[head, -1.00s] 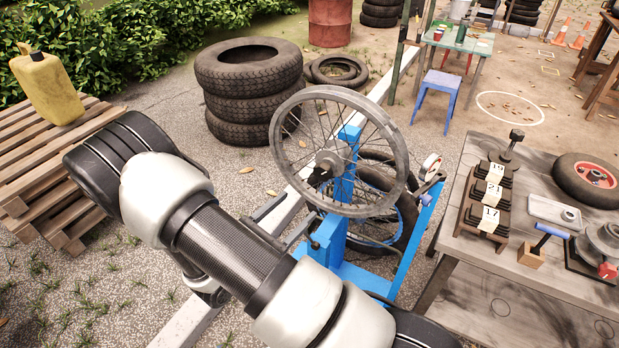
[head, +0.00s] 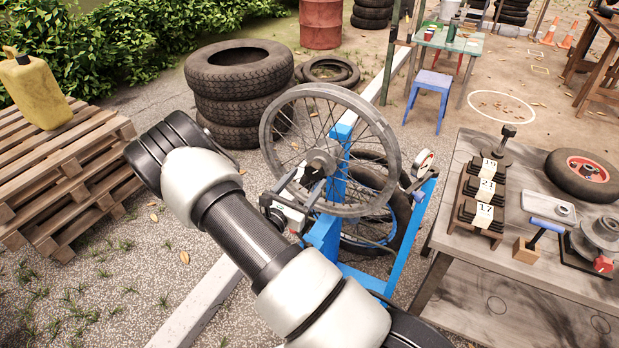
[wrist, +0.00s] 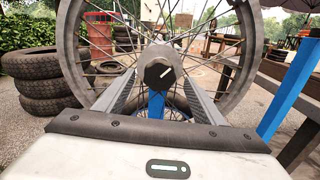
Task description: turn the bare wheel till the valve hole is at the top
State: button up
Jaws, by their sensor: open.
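The bare wheel (head: 275,125) is a grey spoked rim without a tyre, mounted upright on a blue stand (head: 338,190). Its hub (head: 318,163) faces my gripper. In the wrist view, the hub's dark end cap (wrist: 160,74) with a pale line sits between my two fingers. My gripper (wrist: 162,84) is open, one finger to each side of the hub, and whether they touch it I cannot tell. The gripper also shows in the head view (head: 305,185), in front of the hub. I cannot make out the valve hole; the rim's top is cut off in the wrist view.
A workbench (head: 470,235) with weights and a small red-hubbed wheel (head: 585,172) stands right of the stand. Stacked tyres (head: 238,80) stand behind left, and a pallet stack (head: 65,170) with a yellow can (head: 38,92) at far left. A tyre (head: 375,175) is behind the bare wheel.

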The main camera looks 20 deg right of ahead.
aim_at(324, 160)
jog(key=shift+x, duration=1.4)
jog(key=c, duration=1.5)
